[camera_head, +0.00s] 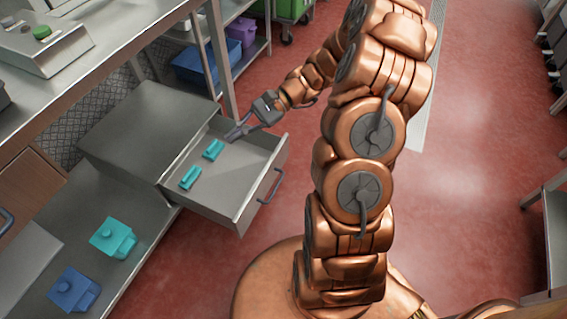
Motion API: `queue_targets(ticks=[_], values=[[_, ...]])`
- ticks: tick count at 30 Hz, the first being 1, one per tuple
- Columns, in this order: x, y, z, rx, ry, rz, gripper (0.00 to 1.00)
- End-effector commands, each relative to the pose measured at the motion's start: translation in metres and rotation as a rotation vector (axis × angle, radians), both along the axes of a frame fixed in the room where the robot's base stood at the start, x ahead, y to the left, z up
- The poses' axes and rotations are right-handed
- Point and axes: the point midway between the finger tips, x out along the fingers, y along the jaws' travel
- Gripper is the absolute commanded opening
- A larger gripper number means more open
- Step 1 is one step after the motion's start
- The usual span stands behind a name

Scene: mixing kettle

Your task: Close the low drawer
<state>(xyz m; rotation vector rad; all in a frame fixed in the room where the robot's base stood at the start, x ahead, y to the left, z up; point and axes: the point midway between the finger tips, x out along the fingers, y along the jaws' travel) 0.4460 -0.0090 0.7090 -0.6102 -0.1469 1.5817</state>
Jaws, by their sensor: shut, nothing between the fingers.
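The low drawer (240,203) is pulled out of a grey metal cabinet (150,127) under the counter. Its front with a bar handle (271,186) faces right, toward the red floor. Two teal items (201,164) lie inside the drawer. My gripper (231,137) is at the far end of the drawer, over or beside its far side wall; I cannot tell whether it touches. Its fingers are shut and hold nothing. The handle is free and some way nearer to me than the gripper.
A low shelf (150,222) at the left holds a teal container (113,238) and a blue one (74,290). A steel counter (100,75) runs above. Blue and purple bins (242,31) stand on a rack behind.

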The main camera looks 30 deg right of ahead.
Motion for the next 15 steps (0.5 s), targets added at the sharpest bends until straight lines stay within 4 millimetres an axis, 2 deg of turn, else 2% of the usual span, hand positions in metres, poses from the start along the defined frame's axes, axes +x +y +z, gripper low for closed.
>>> queue_targets(ticks=[1,9,15], values=[[0.008,-0.012,-0.024,0.034,0.020,-0.051,0.00],[0.041,-0.081,-0.109,0.197,0.101,-0.315,0.00],[0.049,-0.140,-0.182,0.300,0.155,-0.519,0.00]])
